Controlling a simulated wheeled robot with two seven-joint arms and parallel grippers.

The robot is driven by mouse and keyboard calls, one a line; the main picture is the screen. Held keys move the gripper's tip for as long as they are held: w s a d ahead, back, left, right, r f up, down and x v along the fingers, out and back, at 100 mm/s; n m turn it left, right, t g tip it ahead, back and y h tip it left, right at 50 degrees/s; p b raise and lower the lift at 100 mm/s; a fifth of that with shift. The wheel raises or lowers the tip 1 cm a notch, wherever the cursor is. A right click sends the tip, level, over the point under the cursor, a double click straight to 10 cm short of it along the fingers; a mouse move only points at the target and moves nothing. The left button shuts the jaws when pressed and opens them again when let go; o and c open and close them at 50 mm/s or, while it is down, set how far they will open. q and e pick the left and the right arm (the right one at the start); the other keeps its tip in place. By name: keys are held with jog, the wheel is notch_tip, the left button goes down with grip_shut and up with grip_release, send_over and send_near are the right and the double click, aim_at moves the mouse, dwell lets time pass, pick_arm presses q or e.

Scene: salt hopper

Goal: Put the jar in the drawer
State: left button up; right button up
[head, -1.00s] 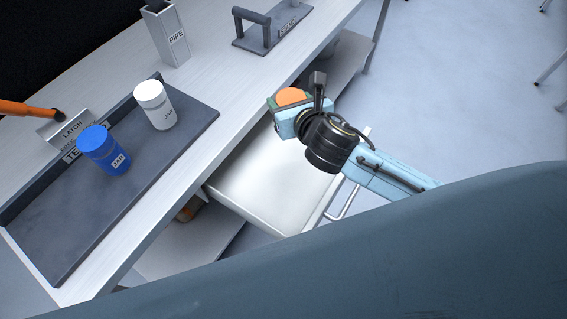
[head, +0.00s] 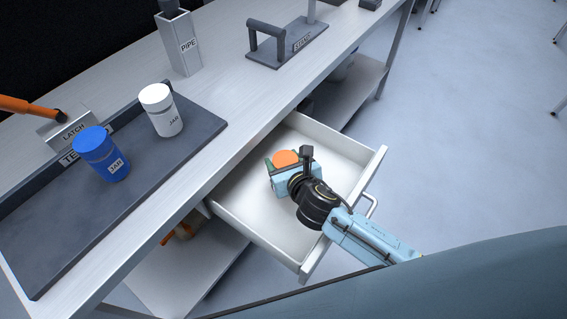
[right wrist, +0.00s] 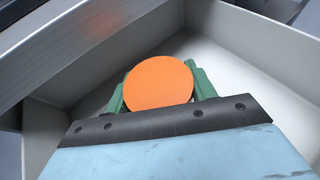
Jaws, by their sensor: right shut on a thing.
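An orange-topped jar (head: 286,158) is between the fingers of my right gripper (head: 284,162), which is shut on it. The jar and gripper are over the inside of the open white drawer (head: 248,218), below the bench top. In the right wrist view the round orange top of the jar (right wrist: 158,82) sits between the green fingers, with the drawer walls (right wrist: 245,45) around. The jar's lower part is hidden, so I cannot tell whether it touches the drawer floor. My left gripper is not in view.
A dark tray (head: 75,225) on the bench (head: 225,130) holds a blue jar (head: 98,150) and a white jar (head: 160,108). A pipe holder (head: 180,45), a latch block (head: 68,132) and a dark stand (head: 290,45) are nearby. The drawer's front and handle (head: 371,207) face the open floor.

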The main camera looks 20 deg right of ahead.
jog(key=shift+f, duration=0.1)
jog(key=o, duration=1.1)
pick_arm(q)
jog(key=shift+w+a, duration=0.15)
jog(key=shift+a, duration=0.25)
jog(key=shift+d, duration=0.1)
